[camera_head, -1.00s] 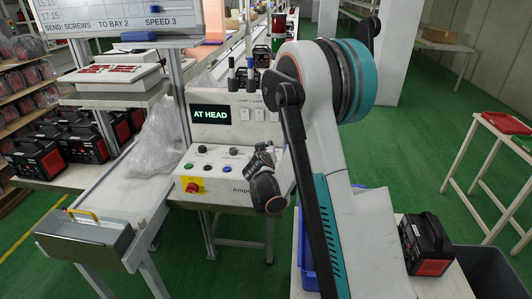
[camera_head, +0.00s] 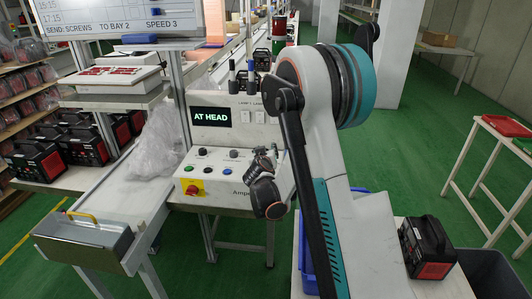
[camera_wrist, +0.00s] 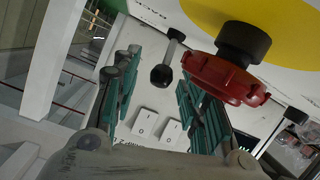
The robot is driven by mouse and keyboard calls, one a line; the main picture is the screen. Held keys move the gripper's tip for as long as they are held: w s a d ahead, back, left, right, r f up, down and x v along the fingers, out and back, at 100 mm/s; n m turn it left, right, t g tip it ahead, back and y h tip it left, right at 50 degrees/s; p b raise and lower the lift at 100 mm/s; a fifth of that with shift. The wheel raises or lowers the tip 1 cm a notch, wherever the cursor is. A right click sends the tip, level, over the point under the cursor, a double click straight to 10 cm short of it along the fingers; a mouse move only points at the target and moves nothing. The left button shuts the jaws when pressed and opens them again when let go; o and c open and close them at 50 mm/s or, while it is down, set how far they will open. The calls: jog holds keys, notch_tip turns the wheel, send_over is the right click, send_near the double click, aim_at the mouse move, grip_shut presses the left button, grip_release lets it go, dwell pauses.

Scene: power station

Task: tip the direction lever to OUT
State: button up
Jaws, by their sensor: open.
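The control box (camera_head: 222,160) has a lit display (camera_head: 210,117) reading AT HEAD and a sloped panel of knobs and buttons. In the wrist view a lever with a black ball end (camera_wrist: 162,75) on a short grey rod stands out from the white panel; I cannot read its label. My gripper (camera_wrist: 157,70) is open, with its teal-padded fingers on either side of the ball in the picture. I cannot tell whether they touch it. In the head view my gripper (camera_head: 264,160) is at the panel's right side and hides part of it.
A red rotary knob (camera_wrist: 225,78) on a yellow disc is close to my right finger. Two white rocker switches (camera_wrist: 157,126) show between the fingers. In the head view, a plastic bag (camera_head: 155,145) and a metal box (camera_head: 83,238) lie left of the control box.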

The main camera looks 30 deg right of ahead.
jog(key=v, duration=1.2)
jog(key=shift+r, duration=0.1)
jog(key=s+a+r+g+y, duration=0.2)
jog(key=s+r, duration=0.2)
jog(key=s, duration=0.2)
jog(key=s+a+r+g+y, duration=0.1)
jog(key=s+a+r, duration=0.2)
jog(key=s, duration=0.3)
jog(key=s+a+n+g+y, duration=0.1)
jog(key=s+a, duration=0.3)
jog(key=s, duration=0.5)
jog(key=s+a+n+g+y, duration=0.1)
jog(key=s+a+n+y, duration=0.1)
jog(key=s+a, duration=0.3)
jog(key=s+y, duration=0.1)
jog(key=s, duration=0.3)
jog(key=shift+y, duration=0.4)
jog(key=shift+s+a+r, duration=0.1)
